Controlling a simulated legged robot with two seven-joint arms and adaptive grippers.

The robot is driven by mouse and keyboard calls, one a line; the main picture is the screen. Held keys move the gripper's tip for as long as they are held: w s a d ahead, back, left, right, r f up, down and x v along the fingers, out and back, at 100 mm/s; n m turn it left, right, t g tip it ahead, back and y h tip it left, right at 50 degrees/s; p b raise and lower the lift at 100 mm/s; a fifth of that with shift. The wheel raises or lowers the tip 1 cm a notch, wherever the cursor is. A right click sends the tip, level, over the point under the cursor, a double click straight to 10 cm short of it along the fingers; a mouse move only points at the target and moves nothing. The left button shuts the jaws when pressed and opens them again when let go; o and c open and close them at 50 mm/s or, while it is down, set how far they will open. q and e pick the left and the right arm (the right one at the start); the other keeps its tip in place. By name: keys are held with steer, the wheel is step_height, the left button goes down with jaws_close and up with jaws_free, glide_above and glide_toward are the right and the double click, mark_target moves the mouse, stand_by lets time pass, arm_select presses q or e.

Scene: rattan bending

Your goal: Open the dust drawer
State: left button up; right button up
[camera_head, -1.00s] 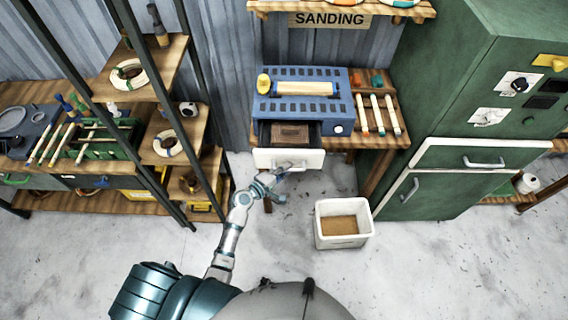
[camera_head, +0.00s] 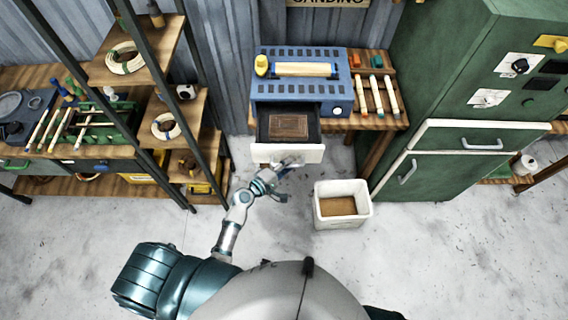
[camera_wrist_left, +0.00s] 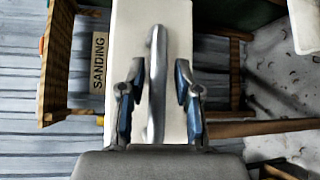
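The dust drawer (camera_head: 262,153) has a white front and stands pulled out below the blue sanding machine (camera_head: 342,92). Its dark inside shows a brown block-like heap (camera_head: 288,126). My left gripper (camera_head: 290,164) is at the drawer front. In the left wrist view, the silver bar handle (camera_wrist_left: 156,80) runs between the two fingers of my left gripper (camera_wrist_left: 158,100). The fingers are apart, with gaps visible on both sides of the handle. My right gripper is not in view.
A white bin (camera_head: 343,222) with brown contents stands on the floor right of the drawer. A green cabinet (camera_head: 460,90) stands to the right, and a shelf rack (camera_head: 190,130) to the left. Open floor lies between rack and bin.

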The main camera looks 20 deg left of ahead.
arm_select(q)
steer(key=shift+w+d+r, duration=0.1)
steer(key=shift+d, duration=0.1)
steer(key=v, duration=1.1)
steer(key=shift+s, duration=0.4)
steer(key=shift+a, duration=0.3)
steer(key=s+a+f+m+g+y, duration=0.1)
steer(key=s+f+m+g+y, duration=0.15)
steer(key=f, duration=0.85)
steer(key=s+f+m+g+y, duration=0.15)
steer(key=s+f, duration=0.25)
steer(key=f, duration=0.6)
steer(key=s+a+f+m+g+y, duration=0.1)
steer(key=s+f+g, duration=0.2)
steer(key=f, duration=0.8)
steer(key=s+a+f+m+g+y, duration=0.1)
steer(key=s+f+m+g, duration=0.1)
steer(key=s+f, duration=0.3)
steer(key=s+a+f+m+g+y, duration=0.1)
steer(key=s+f+m, duration=0.4)
steer(key=s, duration=0.7)
steer(key=s+a+f+m+g+y, duration=0.1)
steer(key=s+f+m+g, duration=0.2)
steer(key=s+f, duration=0.3)
steer(key=s+m, duration=0.1)
steer(key=s, duration=0.2)
steer(key=shift+f, duration=0.25)
